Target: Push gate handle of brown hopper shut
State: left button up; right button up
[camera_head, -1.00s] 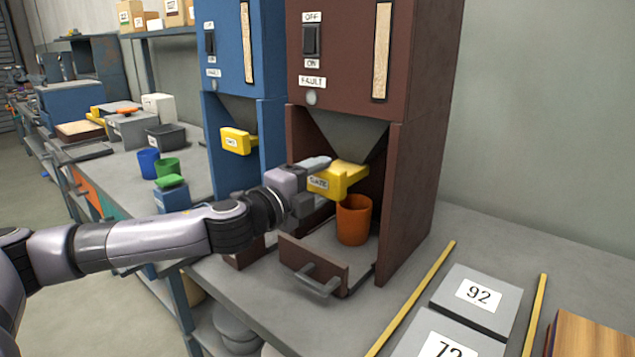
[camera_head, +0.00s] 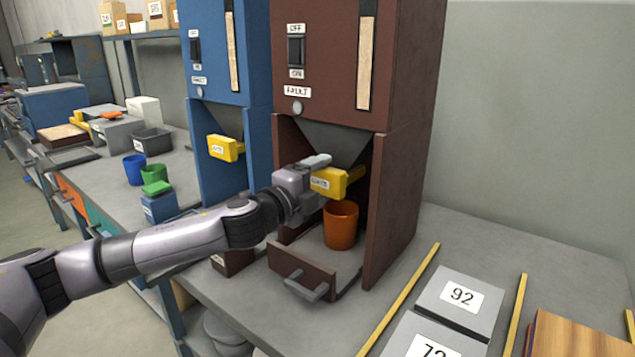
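The brown hopper (camera_head: 335,62) stands on the bench, with a grey funnel (camera_head: 330,140) in its open lower bay. A yellow gate handle (camera_head: 329,182) with a label sits below the funnel. An orange cup (camera_head: 340,228) stands upright beneath it. My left gripper (camera_head: 318,172) reaches in from the left and is up against the handle. One light finger lies along the handle's upper far side; the handle hides part of the gripper, so I cannot tell the gap between the fingers. My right gripper is out of view.
A blue hopper (camera_head: 215,60) with its own yellow handle (camera_head: 226,148) stands just left. A brown drawer front with a grey pull (camera_head: 305,288) sticks out below the cup. Numbered grey plates (camera_head: 440,290) and yellow strips lie on the bench at right.

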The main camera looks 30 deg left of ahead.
aim_at(319, 182)
pick_arm(q)
jog(key=shift+o, duration=0.2)
jog(key=shift+w+d+f, duration=0.1)
jog(key=shift+w, duration=0.05)
jog(key=shift+s, duration=0.3)
jog(key=s, duration=0.3)
jog(key=s+b, duration=0.1)
jog(key=s, duration=0.1)
jog(key=shift+s+a, duration=0.1)
jog(key=shift+a, duration=0.2)
jog(key=shift+s, duration=0.7)
jog(key=shift+s, duration=0.1)
